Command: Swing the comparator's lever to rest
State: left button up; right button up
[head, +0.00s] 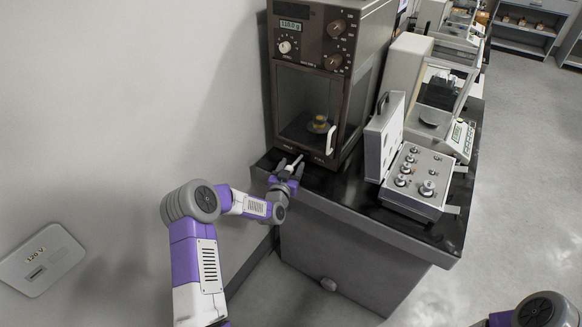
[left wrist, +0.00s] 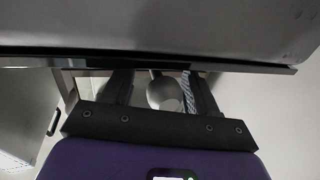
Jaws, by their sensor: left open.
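The comparator (head: 318,80) is a tall brown cabinet with a display, knobs and a glass window, standing at the left end of the dark bench. A small pale lever (head: 296,160) shows at the bottom of its front. My left gripper (head: 289,168) is open at this lever, with its fingers close on either side of it. In the left wrist view my open fingers (left wrist: 160,92) reach under a dark edge. A rounded grey part and a knurled rod (left wrist: 187,92) show between them; contact cannot be told. My right gripper is out of view.
A small brass-coloured weight (head: 319,122) sits behind the comparator's window. An open weight case (head: 415,180) stands on the bench to the right, with another balance (head: 437,115) behind it. The wall is close on the left. The bench front (head: 350,245) drops to clear floor.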

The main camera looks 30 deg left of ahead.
pick_arm(q)
jog(key=s+d+p, duration=0.1)
jog(key=s, duration=0.6)
jog(key=shift+s, duration=0.2)
jog(key=s+d+f+g+h+p, duration=0.1)
jog(key=s+d+f+g+h, duration=0.3)
jog(key=d+f, duration=0.35)
jog(key=s+d+f+g+h+p, duration=0.15)
jog(key=s+d+f+g, duration=0.25)
jog(key=s+d+f, duration=0.4)
jog(key=s+d+f+g+h, duration=0.1)
jog(key=s+d+g, duration=0.3)
jog(key=s, duration=0.6)
jog(key=s+d+f+g+h, duration=0.1)
jog(key=s+d+f+g, duration=0.2)
jog(key=s, duration=0.6)
jog(key=shift+s+d+n+g, duration=0.35)
jog(key=shift+d+g, duration=0.6)
jog(key=shift+g, duration=0.25)
